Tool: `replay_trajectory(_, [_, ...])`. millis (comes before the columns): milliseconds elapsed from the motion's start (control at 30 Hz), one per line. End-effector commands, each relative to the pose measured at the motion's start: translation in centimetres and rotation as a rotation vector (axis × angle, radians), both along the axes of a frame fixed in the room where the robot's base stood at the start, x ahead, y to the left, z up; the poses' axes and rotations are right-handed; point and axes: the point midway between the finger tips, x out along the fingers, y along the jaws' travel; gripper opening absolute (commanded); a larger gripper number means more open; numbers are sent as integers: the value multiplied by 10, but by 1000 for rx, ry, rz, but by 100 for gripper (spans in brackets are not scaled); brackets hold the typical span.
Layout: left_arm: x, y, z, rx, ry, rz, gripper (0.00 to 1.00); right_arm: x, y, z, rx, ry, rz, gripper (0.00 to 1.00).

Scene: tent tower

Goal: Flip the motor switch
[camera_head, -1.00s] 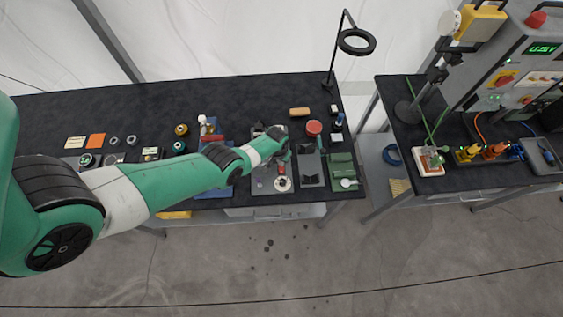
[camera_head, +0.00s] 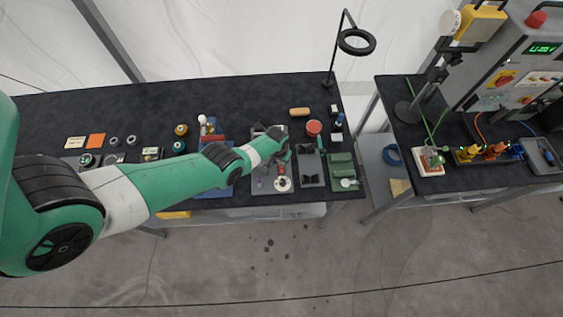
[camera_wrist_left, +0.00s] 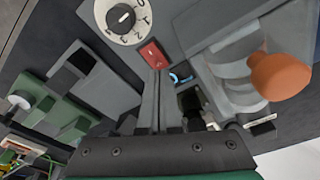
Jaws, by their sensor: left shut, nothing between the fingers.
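A red rocker switch (camera_wrist_left: 153,55) sits on a grey plate in the left wrist view, beside a white dial with numbers and a black knob (camera_wrist_left: 123,18). My left gripper (camera_wrist_left: 157,74) is shut and empty. Its fingertips point at the switch's lower edge and are close to it; I cannot tell whether they touch. In the head view, my left gripper (camera_head: 282,158) is over the grey station plate (camera_head: 262,186), just behind the dial (camera_head: 283,184). The arm partly covers that station. My right gripper is not in view.
A grey block with an orange knob (camera_wrist_left: 280,76) stands right of the fingers in the wrist view. A grey tray (camera_head: 311,170) and a green station (camera_head: 342,170) stand right of the dial. A ring on a stand (camera_head: 356,42) rises at the back. A second table holds a control panel (camera_head: 510,70).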

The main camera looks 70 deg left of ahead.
Motion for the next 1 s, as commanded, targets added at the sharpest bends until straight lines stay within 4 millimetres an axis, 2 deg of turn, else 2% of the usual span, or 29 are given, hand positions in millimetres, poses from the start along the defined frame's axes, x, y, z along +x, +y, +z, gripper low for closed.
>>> replay_trajectory(1000, [0, 0, -8, 0, 0, 0, 0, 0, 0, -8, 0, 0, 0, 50])
